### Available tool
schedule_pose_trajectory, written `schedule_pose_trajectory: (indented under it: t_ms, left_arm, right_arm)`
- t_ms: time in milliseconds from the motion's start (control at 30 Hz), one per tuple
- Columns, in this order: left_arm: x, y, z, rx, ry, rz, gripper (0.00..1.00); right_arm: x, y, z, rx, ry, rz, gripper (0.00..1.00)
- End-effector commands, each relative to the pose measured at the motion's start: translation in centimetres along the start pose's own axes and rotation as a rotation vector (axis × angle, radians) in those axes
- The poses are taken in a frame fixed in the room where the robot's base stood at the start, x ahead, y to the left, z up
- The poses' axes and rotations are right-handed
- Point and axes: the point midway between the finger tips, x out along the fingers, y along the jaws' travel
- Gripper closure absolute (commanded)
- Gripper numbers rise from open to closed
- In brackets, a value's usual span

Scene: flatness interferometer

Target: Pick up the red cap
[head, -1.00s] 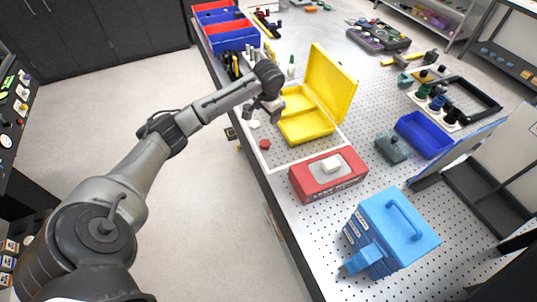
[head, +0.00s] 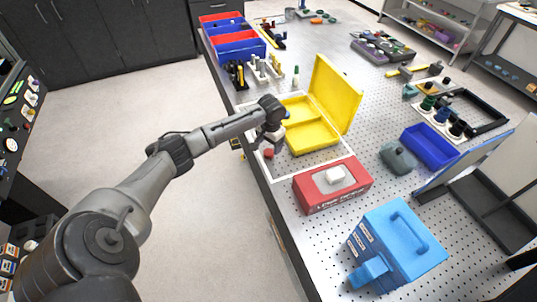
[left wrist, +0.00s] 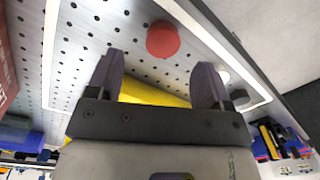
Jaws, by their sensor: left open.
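The red cap (head: 268,153) sits on the perforated table inside the white outlined frame, near the table's left edge. In the left wrist view the round red cap (left wrist: 163,39) lies beyond the fingertips, roughly between their lines. My left gripper (head: 272,140) is above the table, close to the cap and left of the yellow case. It also shows in the left wrist view (left wrist: 160,75), with its two dark fingers apart and nothing between them. My right gripper is not in view.
The open yellow case (head: 312,138) stands right of my left gripper. A red box (head: 330,192) with a white block on it lies in front. A blue instrument (head: 400,245) stands nearer.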

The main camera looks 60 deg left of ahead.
Motion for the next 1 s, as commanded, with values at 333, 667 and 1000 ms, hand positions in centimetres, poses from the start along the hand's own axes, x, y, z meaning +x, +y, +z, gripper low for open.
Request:
schedule_pose_trajectory:
  t_ms: [333,667,1000]
  left_arm:
    - [4.2,-0.3,-0.2,-0.001,-0.001,-0.001,0.27]
    - [5.1,-0.3,-0.2,0.000,0.000,-0.002,0.27]
    - [5.1,-0.3,-0.2,0.000,0.000,-0.002,0.51]
  right_arm:
    - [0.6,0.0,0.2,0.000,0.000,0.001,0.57]
    - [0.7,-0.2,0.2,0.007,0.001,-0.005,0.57]
    - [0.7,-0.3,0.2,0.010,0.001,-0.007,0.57]
